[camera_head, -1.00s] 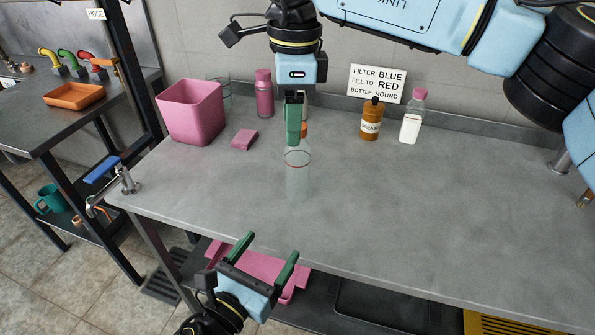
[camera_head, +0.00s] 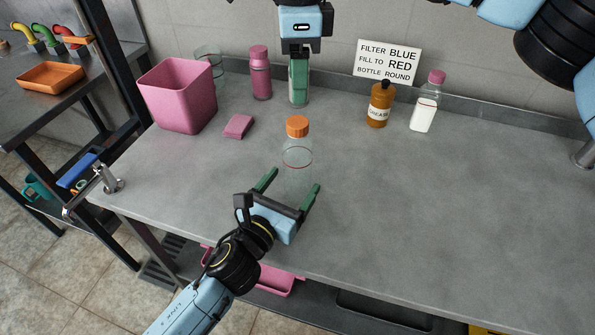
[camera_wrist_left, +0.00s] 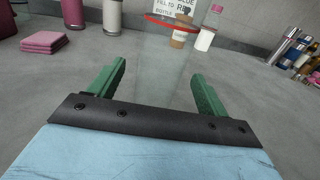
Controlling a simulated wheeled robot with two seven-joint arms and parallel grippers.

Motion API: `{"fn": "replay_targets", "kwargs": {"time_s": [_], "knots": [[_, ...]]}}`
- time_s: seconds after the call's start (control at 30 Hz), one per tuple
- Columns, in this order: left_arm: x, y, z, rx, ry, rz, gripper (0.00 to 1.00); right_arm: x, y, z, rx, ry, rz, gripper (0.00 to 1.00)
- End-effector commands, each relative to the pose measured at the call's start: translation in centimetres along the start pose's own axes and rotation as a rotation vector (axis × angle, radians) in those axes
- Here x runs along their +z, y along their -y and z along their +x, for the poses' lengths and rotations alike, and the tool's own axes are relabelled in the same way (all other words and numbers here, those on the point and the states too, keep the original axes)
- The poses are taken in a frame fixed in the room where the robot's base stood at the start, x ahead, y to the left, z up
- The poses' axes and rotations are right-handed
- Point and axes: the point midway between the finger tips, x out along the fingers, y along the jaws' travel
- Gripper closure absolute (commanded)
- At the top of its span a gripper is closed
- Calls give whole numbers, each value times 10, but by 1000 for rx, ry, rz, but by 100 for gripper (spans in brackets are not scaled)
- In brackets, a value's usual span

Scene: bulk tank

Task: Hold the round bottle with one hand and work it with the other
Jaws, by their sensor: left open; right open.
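The round bottle (camera_head: 296,157) is clear, with an orange cap (camera_head: 297,126) and a thin red line around it. It stands upright on the grey bench. My left gripper (camera_head: 289,187) is open and empty just in front of it. In the left wrist view the clear bottle (camera_wrist_left: 150,62) shows ahead, between the lines of the open green fingers; its cap is out of that view. My right gripper (camera_head: 299,58) is raised behind the bottle, seen edge-on, apart from the cap.
A pink bin (camera_head: 178,95), pink cloth (camera_head: 238,127) and pink bottle (camera_head: 260,75) stand at the back left. A brown grease bottle (camera_head: 379,106), white bottle (camera_head: 424,115) and sign (camera_head: 388,62) are at the back right.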

Motion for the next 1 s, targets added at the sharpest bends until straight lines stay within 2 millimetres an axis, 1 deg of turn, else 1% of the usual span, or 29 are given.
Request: {"fn": "replay_targets", "kwargs": {"time_s": [0.03, 0.1, 0.2, 0.3, 0.47, 0.7, 1.0], "knots": [[0, 0, 10, 0, 2, 1, 23, 0, 0, 0, 0, 0, 0, 48], [1, 0, 22, 0, 2, -1, 23, 0, 0, 0, 0, 0, 0, 48], [0, 0, 35, 0, 1, 0, 23, 0, 0, 0, 0, 0, 0, 48], [0, 0, 44, 0, 1, -1, 23, 0, 0, 0, 0, 0, 0, 48], [0, 0, 50, 0, 0, 0, 23, 0, 0, 0, 0, 0, 0, 48], [0, 0, 50, 0, 0, 0, 23, 0, 0, 0, 0, 0, 0, 48], [0, 0, 50, 0, 0, 0, 62, 0, 0, 0, 0, 0, 0, 48]]}}
